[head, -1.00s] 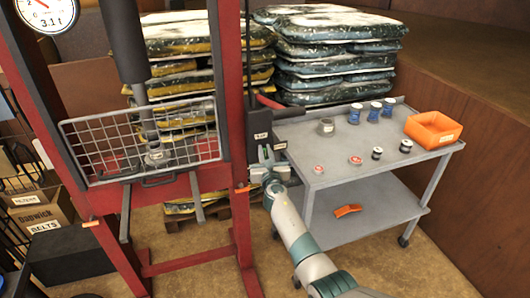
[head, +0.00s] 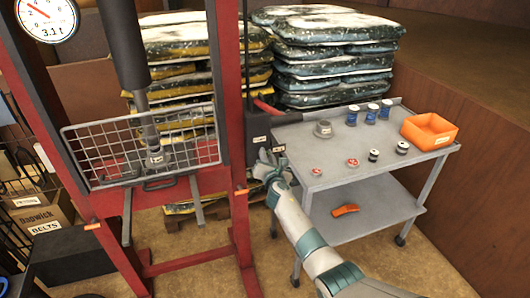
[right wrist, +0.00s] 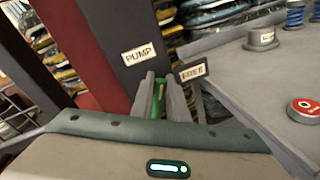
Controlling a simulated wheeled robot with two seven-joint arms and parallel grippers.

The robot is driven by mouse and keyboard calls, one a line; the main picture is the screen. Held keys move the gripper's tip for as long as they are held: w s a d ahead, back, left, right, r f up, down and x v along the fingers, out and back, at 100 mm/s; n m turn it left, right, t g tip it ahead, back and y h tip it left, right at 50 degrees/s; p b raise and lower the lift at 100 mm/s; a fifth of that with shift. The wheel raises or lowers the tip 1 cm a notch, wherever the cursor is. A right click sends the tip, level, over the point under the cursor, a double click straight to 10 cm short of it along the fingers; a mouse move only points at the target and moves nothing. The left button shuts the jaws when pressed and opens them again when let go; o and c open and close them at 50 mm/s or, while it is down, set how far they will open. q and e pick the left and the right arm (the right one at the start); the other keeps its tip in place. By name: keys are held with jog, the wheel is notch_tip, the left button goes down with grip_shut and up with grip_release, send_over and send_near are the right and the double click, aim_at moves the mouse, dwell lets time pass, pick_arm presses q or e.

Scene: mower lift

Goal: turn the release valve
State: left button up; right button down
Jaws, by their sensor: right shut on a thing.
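The dark pump box (head: 257,128) stands against the right red post of the press in the head view. Its PUMP label (right wrist: 138,54) shows in the right wrist view, with a second tag that seems to read FREE (right wrist: 193,71) to the right. My right gripper (head: 269,157) is at the lower front of the box. In the right wrist view its fingers (right wrist: 158,97) are shut on a small green part (right wrist: 157,98), apparently the release valve, mostly hidden between them. My left gripper is not in view.
A grey cart (head: 350,182) stands close on the right with several small parts and an orange bin (head: 429,131) on it. The red press frame (head: 228,80) has a wire guard (head: 100,150). Its round gauge (head: 46,18) shows 3.1 t. Stacked bags (head: 325,60) are behind.

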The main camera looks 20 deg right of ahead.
jog(key=m, duration=0.1)
jog(key=m+p, duration=0.1)
jog(key=shift+d+f+m+y, duration=0.1)
jog(key=shift+d+m+y, duration=0.2)
jog(key=shift+d, duration=0.05)
jog(key=shift+d+f+m+g+y+p, duration=0.15)
jog(key=shift+f+m+y+p, duration=0.2)
jog(key=shift+m, duration=0.9)
jog(key=shift+d+f+m+g+y+p, duration=0.15)
jog(key=shift+f+m+y, duration=0.25)
jog(key=shift+m, duration=0.9)
jog(key=shift+d+f+m+g+y+p, duration=0.1)
jog(key=shift+f+m+g+y+p, duration=0.25)
jog(key=shift+m, duration=0.9)
jog(key=c, duration=1.7)
grip_release()
jog(key=shift+c, duration=0.2)
jog(key=shift+s+r, duration=0.1)
